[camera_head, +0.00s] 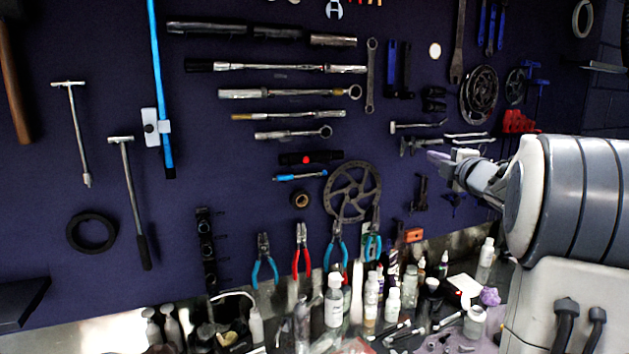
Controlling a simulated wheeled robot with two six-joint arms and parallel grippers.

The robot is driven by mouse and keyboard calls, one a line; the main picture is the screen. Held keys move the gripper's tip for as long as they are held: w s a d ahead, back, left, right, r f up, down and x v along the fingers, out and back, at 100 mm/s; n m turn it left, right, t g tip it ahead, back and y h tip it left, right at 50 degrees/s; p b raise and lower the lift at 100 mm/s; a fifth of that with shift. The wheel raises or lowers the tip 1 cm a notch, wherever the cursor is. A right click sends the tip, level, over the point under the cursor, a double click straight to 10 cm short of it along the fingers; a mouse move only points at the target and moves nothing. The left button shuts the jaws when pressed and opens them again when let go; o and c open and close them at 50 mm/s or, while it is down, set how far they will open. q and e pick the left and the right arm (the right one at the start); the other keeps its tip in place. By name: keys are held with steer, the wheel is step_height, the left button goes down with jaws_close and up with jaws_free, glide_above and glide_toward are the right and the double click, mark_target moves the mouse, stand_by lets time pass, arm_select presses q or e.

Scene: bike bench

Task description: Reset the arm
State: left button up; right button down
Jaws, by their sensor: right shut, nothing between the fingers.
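My right gripper (436,157) shows at the right of the head view, at the end of my raised right arm. It points left in front of the tool wall. Its fingers are small in the picture and look shut, with nothing held between them. It is in front of the wall tools and above the bench, apart from the bottles. My left gripper and left arm do not show.
A dark tool wall (240,190) holds wrenches, pliers, a brake disc (352,192) and T-handles. Below, a cluttered bench carries several bottles (334,300), a white jar (475,322) and loose tools. The air left of my right gripper looks free.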

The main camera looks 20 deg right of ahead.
steer(key=w+a+f+m+g, duration=0.1)
steer(key=w+a+f+m, duration=0.25)
steer(key=a, duration=0.65)
steer(key=s+a+f+m+g+y, duration=0.1)
steer(key=s+a+f+m+g, duration=0.15)
steer(key=a+f, duration=0.55)
steer(key=s+a+f+m+g+y, duration=0.2)
steer(key=s+a+f+g, duration=0.25)
steer(key=a, duration=0.75)
steer(key=s+a+f+g+y, duration=0.1)
steer(key=s+a+f+g, duration=0.3)
steer(key=s+a+f, duration=0.6)
steer(key=s+a+f+g, duration=0.1)
steer(key=s+a+g, duration=0.1)
steer(key=s, duration=0.8)
steer(key=s+a+f+g, duration=0.2)
steer(key=s+g, duration=0.1)
steer(key=s, duration=0.7)
steer(key=shift+s+a+f+m+g, duration=0.25)
steer(key=shift+s+a+m+g, duration=0.15)
